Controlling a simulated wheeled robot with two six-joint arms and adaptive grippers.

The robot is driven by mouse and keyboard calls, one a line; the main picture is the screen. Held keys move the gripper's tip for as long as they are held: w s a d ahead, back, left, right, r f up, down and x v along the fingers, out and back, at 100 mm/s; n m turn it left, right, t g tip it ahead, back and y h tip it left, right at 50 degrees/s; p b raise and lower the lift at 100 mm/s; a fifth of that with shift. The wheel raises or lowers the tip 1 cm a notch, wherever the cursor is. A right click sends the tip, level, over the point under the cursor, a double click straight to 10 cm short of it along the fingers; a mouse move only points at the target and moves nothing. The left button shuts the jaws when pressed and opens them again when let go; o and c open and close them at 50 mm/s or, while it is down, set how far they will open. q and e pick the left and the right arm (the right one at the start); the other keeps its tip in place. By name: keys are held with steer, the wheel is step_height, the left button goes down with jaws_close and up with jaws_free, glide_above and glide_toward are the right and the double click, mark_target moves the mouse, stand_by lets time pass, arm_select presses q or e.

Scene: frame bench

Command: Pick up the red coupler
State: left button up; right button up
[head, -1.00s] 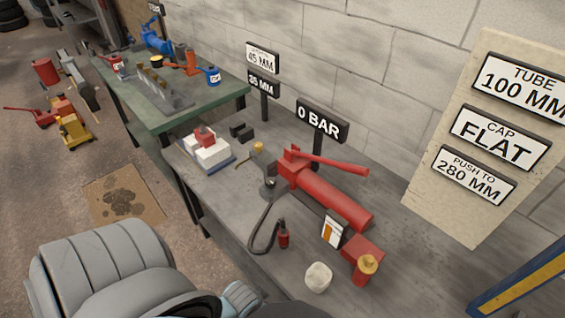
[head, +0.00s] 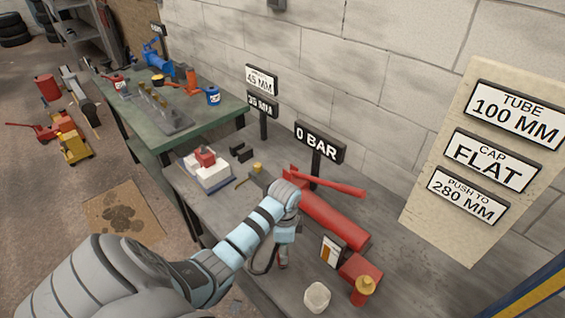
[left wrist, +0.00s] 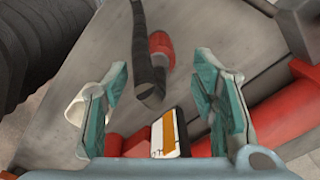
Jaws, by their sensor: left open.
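The red coupler (left wrist: 160,44) lies on the grey bench at the end of a black hose (left wrist: 148,75), which shows in the left wrist view. My left gripper (left wrist: 163,85) is open, and its two teal fingers stand to either side of the hose in that view, with the coupler further out between them. In the head view my left arm reaches over the bench, and the left gripper (head: 283,262) points down where the coupler lies, largely hiding it. Whether the fingers touch anything cannot be told. My right gripper is not in view.
The red pump (head: 330,222) with its long handle lies just right of my left gripper. A white-and-orange box (head: 331,251), a red block with a brass cap (head: 361,290) and a white cup-like object (head: 317,296) are nearby. The 0 BAR sign (head: 319,141) stands behind.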

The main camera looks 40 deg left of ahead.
arm_select(q)
steer(key=f, duration=0.2)
steer(key=f+b, duration=0.1)
steer(key=f, duration=0.3)
steer(key=shift+s+a+f+b, duration=0.15)
steer(key=shift+s+f+b, duration=0.1)
steer(key=shift+f+b, duration=0.1)
steer(key=shift+r, duration=0.1)
jaws_close()
